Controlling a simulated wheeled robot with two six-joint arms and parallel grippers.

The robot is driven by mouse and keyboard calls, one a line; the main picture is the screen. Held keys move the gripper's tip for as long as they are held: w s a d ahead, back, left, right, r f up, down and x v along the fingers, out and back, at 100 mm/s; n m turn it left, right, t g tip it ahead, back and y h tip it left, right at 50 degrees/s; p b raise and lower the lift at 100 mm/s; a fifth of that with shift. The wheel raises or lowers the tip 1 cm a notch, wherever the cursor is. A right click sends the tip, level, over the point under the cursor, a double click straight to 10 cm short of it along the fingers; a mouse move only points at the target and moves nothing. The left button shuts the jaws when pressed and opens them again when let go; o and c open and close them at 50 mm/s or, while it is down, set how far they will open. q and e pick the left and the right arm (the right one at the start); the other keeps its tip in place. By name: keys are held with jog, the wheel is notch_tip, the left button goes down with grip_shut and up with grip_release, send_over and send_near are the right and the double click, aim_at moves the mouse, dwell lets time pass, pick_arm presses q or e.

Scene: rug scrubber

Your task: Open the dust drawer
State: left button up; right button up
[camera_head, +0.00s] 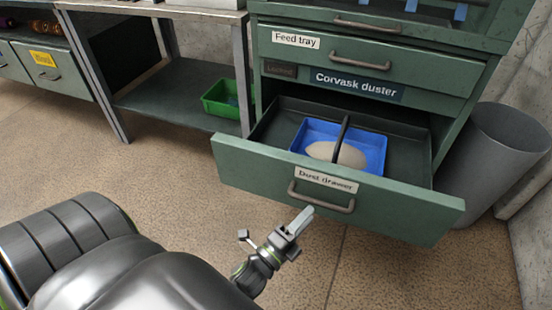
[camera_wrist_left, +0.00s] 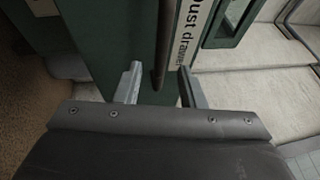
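The green dust drawer (camera_head: 240,168), labelled "Dust drawer", is pulled well out of the cabinet. Inside it is a blue tray (camera_head: 374,150) with a pale rounded heap and a dark bar across it. The drawer's dark handle (camera_head: 322,203) is on its front, below the label. My left gripper (camera_head: 274,223) is in front of the drawer, just below and left of the handle. In the left wrist view its fingers (camera_wrist_left: 160,80) are apart, with the handle (camera_wrist_left: 165,40) end appearing between or just beyond the tips. Contact cannot be told. My right gripper is not in view.
A closed "Feed tray" drawer (camera_head: 420,76) sits above the open one. A grey bin (camera_head: 495,150) stands right of the cabinet. A metal shelf table (camera_head: 170,85) with a green box (camera_head: 217,98) is at left. The floor before the drawer is clear.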

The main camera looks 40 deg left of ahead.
pick_arm(q)
jog(key=v, duration=1.1)
jog(key=shift+s, duration=0.15)
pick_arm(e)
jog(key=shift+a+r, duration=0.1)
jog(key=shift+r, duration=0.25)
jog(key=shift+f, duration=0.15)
